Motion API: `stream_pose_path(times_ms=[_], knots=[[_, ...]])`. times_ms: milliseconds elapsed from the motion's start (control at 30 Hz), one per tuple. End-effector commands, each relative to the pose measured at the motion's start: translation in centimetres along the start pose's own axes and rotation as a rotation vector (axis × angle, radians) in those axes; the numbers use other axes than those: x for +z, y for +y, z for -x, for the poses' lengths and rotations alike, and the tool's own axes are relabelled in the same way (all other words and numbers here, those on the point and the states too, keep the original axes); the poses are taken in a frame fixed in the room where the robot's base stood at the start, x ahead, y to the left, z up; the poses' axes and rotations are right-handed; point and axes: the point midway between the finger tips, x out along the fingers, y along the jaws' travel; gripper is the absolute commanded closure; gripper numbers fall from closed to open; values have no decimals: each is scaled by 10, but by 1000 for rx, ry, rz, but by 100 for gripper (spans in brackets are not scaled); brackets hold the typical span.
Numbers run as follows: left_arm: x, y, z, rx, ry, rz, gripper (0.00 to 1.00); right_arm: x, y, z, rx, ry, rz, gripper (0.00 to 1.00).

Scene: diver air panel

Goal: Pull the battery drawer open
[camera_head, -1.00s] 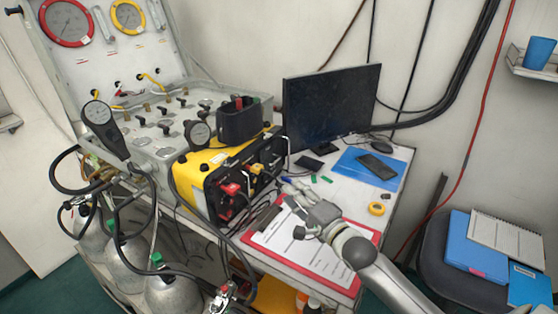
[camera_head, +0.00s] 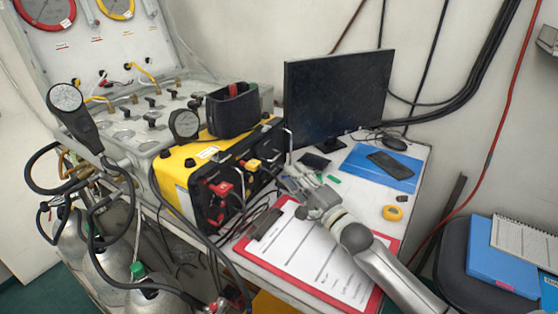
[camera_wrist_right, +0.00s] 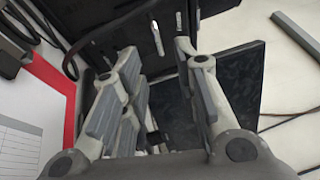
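A yellow box (camera_head: 176,170) with a black front stands on the bench. Red and yellow connectors and cables are on that front. A slim upright metal handle (camera_head: 289,141) is at its right end, probably the battery drawer's; the drawer's outline is not clear. In the right wrist view, a bright metal bar (camera_wrist_right: 157,39) shows against a dark panel, beyond and between the fingertips. My right gripper (camera_head: 294,178) is just in front of the box's right end, below the handle. Its fingers are apart and empty in the wrist view (camera_wrist_right: 157,65). My left gripper is not in view.
A monitor (camera_head: 337,95) stands behind my right gripper. A red clipboard (camera_head: 388,245) lies under my right arm. A blue folder (camera_head: 362,159) with a phone, a yellow tape roll (camera_head: 392,213) and a mouse (camera_head: 395,143) lie to the right. Loose cables hang before the box.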

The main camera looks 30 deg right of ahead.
Motion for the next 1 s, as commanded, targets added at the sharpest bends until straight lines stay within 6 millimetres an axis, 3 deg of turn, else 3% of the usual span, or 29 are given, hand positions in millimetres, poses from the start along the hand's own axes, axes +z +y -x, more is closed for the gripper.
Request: stream_pose_path(times_ms=[300, 500, 933, 1000], knots=[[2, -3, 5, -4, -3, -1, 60, 0, -2, -55, -2, 1, 1, 71], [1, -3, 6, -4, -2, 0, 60, 0, 0, -76, 1, 1, 1, 71], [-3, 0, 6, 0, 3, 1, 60, 0, 0, -83, 1, 0, 1, 71], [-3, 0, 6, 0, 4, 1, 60, 0, 0, -83, 1, 0, 1, 80]])
